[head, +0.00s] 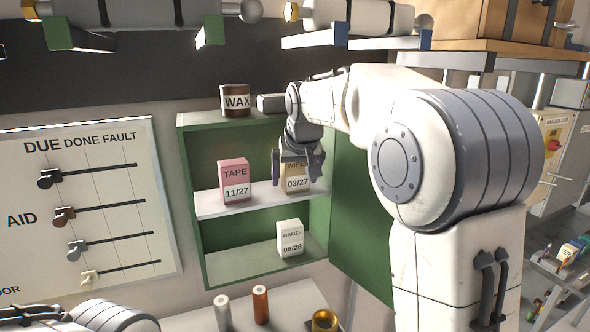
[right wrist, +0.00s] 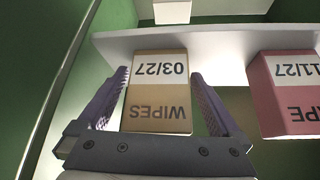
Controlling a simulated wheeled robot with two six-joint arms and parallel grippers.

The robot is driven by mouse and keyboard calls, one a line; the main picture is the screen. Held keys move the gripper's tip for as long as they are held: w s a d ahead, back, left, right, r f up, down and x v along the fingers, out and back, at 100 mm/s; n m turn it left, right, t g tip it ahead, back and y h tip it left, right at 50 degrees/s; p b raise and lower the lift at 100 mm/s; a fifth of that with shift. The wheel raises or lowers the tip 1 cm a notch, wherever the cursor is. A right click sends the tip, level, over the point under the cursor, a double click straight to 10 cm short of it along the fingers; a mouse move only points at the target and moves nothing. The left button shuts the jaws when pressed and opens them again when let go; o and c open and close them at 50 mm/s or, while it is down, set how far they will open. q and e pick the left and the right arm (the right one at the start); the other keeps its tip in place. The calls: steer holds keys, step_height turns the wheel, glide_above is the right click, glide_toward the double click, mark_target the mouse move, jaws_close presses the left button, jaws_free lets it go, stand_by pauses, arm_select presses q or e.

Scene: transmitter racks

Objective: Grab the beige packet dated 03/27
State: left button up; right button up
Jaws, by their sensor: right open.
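The beige packet (head: 297,184), marked WIPES and 03/27, stands on the upper shelf of the green cabinet, at its right side. My right gripper (head: 297,172) is in front of it and hides part of it in the head view. In the right wrist view the beige packet (right wrist: 158,95) appears upside down between the two open purple-grey fingers of my right gripper (right wrist: 160,88). One finger is on each side, with a narrow gap visible on the right. My left gripper is not clearly in view.
A pink TAPE packet (head: 234,181) dated 11/27 stands left on the same shelf (head: 262,200). A white GAUZE packet (head: 290,238) dated 08/28 stands below. A brown WAX tin (head: 235,101) sits on top of the cabinet (head: 190,165). The green door (head: 360,220) hangs open at right.

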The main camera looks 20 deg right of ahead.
steer(key=c, duration=1.2)
